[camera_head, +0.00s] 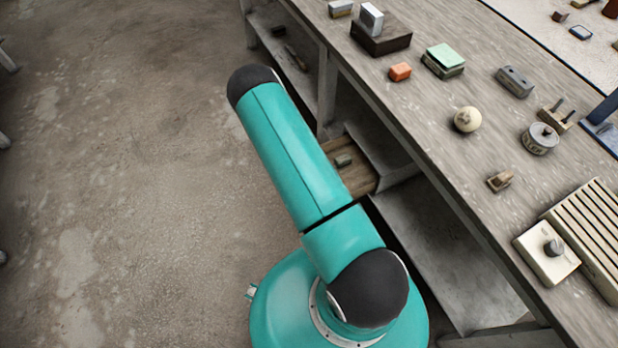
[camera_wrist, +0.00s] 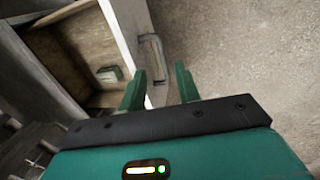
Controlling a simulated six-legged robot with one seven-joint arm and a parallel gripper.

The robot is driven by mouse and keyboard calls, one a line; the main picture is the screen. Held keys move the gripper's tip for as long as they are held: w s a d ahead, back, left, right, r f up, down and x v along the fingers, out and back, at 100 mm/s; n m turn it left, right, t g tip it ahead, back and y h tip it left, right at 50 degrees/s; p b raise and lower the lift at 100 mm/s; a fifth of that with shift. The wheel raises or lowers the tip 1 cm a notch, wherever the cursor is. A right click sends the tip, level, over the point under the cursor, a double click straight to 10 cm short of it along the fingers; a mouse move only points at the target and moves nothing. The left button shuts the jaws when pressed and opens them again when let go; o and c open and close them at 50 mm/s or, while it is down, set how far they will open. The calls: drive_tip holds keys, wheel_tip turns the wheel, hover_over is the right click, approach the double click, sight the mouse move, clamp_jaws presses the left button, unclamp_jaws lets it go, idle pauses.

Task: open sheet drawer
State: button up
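The sheet drawer (camera_wrist: 128,35) stands partly open in the wrist view, with a pale front panel and a brown wooden inside. Its grey bar handle (camera_wrist: 152,60) is on the outer face of the panel. A small box (camera_wrist: 108,74) lies inside the drawer. My gripper (camera_wrist: 161,75) is open, its two green fingers apart near the handle. The left finger overlaps the panel and the right is over the floor side. Whether they touch the handle cannot be told. In the head view the drawer's wooden inside (camera_head: 357,181) shows beside my arm, which hides its front and my gripper.
The workbench (camera_head: 440,95) above the drawer carries a pale sphere (camera_head: 467,119), a round tin (camera_head: 539,139), a green-topped block (camera_head: 444,58) and an orange block (camera_head: 400,72). Grey shelves lie under it. The concrete floor (camera_head: 130,180) at left is open.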

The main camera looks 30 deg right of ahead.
drive_tip(key=r, duration=0.3)
drive_tip(key=a+r, duration=0.1)
drive_tip(key=r, duration=0.1)
drive_tip(key=shift+r, duration=0.3)
drive_tip(key=shift+w, duration=0.1)
drive_tip(key=w+a+r+t+y, duration=0.1)
drive_tip(key=a+r, duration=0.3)
drive_tip(key=r, duration=0.7)
drive_tip(key=a+r+t+y, duration=0.1)
drive_tip(key=a+r, duration=0.3)
drive_tip(key=r, duration=0.7)
drive_tip(key=w+a+r+t+y, duration=0.1)
drive_tip(key=a+r, duration=0.3)
drive_tip(key=r, duration=0.7)
drive_tip(key=s+a+r+t, duration=0.1)
drive_tip(key=s+a+r, duration=0.1)
drive_tip(key=s+r, duration=0.35)
drive_tip(key=s+a+r, duration=0.3)
drive_tip(key=r, duration=0.5)
drive_tip(key=s+r+t, duration=0.1)
drive_tip(key=s+r, duration=0.2)
drive_tip(key=s, duration=0.4)
drive_tip(key=s+a+r+n+h, duration=0.1)
drive_tip(key=s+r, duration=0.3)
drive_tip(key=s, duration=0.3)
drive_tip(key=shift+a+t, duration=0.3)
drive_tip(key=shift+t, duration=0.1)
drive_tip(key=shift+w+d, duration=0.1)
drive_tip(key=shift+d, duration=0.1)
